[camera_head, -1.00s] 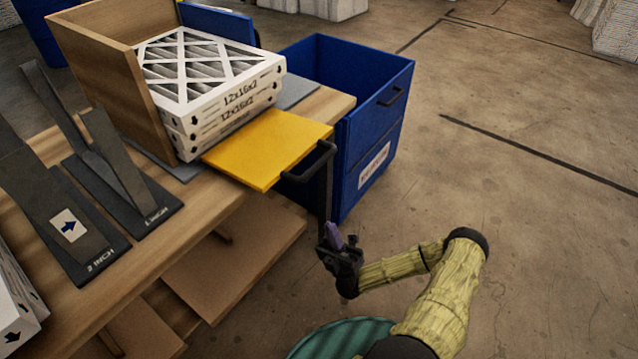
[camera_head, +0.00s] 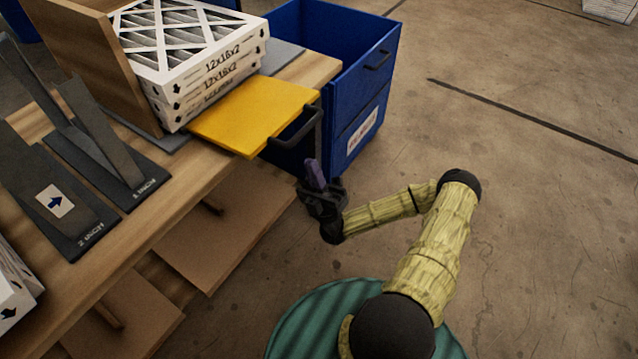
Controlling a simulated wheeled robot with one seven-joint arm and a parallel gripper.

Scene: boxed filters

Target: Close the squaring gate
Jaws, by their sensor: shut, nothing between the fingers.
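The squaring gate is a yellow panel (camera_head: 250,112) lying flat, folded out over the front edge of the bench. Its dark handle (camera_head: 298,128) is on its right edge. Behind the gate, a stack of white-framed filters (camera_head: 193,62) marked 12x16x2 stands against a wooden wall (camera_head: 92,52). My gripper (camera_head: 314,172) is below the handle, in front of the bench edge, with its fingers pointing up. It is shut and empty.
A blue bin (camera_head: 365,95) with a handle stands right behind the gate. Dark sloped holders (camera_head: 105,165) marked 1 INCH and 2 INCH stand on the bench (camera_head: 160,215) at left. A lower shelf (camera_head: 225,225) sits beneath. The floor at right is clear.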

